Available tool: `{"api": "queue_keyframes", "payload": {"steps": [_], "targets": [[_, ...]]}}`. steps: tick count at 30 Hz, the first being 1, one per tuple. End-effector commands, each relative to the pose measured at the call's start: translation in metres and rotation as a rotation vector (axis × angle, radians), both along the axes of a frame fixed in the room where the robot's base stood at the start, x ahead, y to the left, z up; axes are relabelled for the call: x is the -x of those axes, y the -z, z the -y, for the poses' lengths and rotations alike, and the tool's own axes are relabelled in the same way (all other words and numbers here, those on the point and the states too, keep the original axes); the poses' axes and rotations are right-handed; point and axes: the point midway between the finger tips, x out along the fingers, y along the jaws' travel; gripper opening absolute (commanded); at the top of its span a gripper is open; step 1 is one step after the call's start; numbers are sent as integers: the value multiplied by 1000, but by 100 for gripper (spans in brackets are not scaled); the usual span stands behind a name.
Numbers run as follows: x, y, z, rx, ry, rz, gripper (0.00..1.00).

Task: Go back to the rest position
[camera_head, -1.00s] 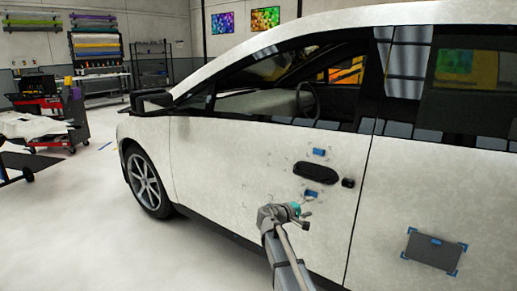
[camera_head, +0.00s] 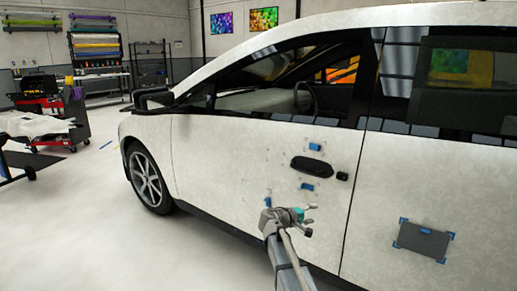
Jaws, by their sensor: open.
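My gripper (camera_head: 309,220) is at the lower middle of the head view, in front of the white car's front door (camera_head: 240,170). It is open and I see nothing between its fingers. It is below the black door handle (camera_head: 312,168). A blue piece (camera_head: 315,147) is on the door above the handle, and another blue piece (camera_head: 307,187) is just below it. Whether my gripper touches the door cannot be told.
A dark grey panel (camera_head: 422,241) with blue corner pieces is on the rear door at right. A red tool cart (camera_head: 42,100) and a table with a white cover (camera_head: 35,125) stand at far left. The floor (camera_head: 95,220) left of the car is clear.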

Motion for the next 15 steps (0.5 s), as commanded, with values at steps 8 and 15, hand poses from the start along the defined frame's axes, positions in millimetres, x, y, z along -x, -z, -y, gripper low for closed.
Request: {"api": "queue_keyframes", "payload": {"steps": [8, 15], "targets": [[34, 25, 16, -145, 55, -28, 72], [86, 63, 31, -369, 140, -76, 72]]}}
